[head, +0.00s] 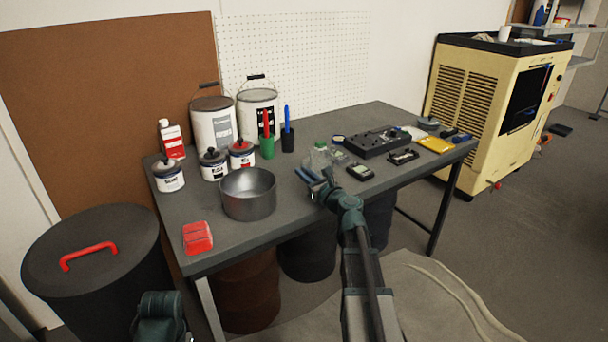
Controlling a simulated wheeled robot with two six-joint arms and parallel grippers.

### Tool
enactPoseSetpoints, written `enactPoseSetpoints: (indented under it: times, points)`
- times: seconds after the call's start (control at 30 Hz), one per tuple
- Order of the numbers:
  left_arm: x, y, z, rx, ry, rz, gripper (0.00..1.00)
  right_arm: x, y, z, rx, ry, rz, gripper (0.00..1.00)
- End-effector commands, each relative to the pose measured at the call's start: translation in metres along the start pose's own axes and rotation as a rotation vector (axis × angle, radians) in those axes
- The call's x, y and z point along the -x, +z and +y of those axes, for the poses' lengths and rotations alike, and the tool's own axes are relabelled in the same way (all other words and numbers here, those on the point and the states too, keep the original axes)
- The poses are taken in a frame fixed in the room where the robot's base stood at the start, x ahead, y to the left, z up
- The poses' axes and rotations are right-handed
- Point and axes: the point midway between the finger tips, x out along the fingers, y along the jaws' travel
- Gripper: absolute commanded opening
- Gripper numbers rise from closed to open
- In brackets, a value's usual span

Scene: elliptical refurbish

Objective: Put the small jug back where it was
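A small clear, greenish container (320,156), which looks like the small jug, stands on the dark workbench (225,238) near its middle. My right gripper (312,178) is over the bench just in front of that container. Its fingers point left and look spread apart, with nothing seen between them. I cannot tell whether the gripper touches the container, whose lower part is partly hidden by it. Part of my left arm shows at the bottom left, but its fingers are out of view.
A metal pot (248,194) and a red box (197,238) are left of my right gripper. Paint cans (213,123) and brushes stand behind. A black case (377,141), a small meter (360,172) and a yellow item (435,145) lie to the right.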

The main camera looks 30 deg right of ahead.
Motion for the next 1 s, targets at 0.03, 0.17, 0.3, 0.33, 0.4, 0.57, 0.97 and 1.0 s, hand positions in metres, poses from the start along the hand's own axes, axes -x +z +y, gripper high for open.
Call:
enactPoseSetpoints:
  times: [0.03,0.17,0.3,0.33,0.4,0.57,0.97,1.0]
  points:
    - [0.0,0.0,0.0,0.0,0.0,0.0,0.5,0.0,0.0,0.0,0.0,0.0,0.0,0.24]
    - [0.0,0.0,0.0,0.0,0.0,0.0,0.5,0.0,0.0,0.0,0.0,0.0,0.0,0.42]
    - [0.0,0.0,0.0,0.0,0.0,0.0,0.5,0.0,0.0,0.0,0.0,0.0,0.0,0.42]
    - [0.0,0.0,0.0,0.0,0.0,0.0,0.5,0.0,0.0,0.0,0.0,0.0,0.0,0.42]
    - [0.002,0.0,0.0,0.0,0.0,0.0,0.5,0.0,0.002,0.0,0.0,0.0,0.0,0.42]
    - [0.003,0.0,0.0,0.0,0.0,0.0,0.5,0.015,0.003,0.0,0.0,-0.002,0.0,0.42]
    - [0.004,0.0,0.0,0.0,0.0,0.0,0.5,0.095,0.003,0.001,0.0,-0.003,0.0,0.42]
    - [0.004,0.0,0.0,0.0,0.0,0.0,0.5,0.1,0.003,0.001,0.0,-0.002,0.0,0.42]
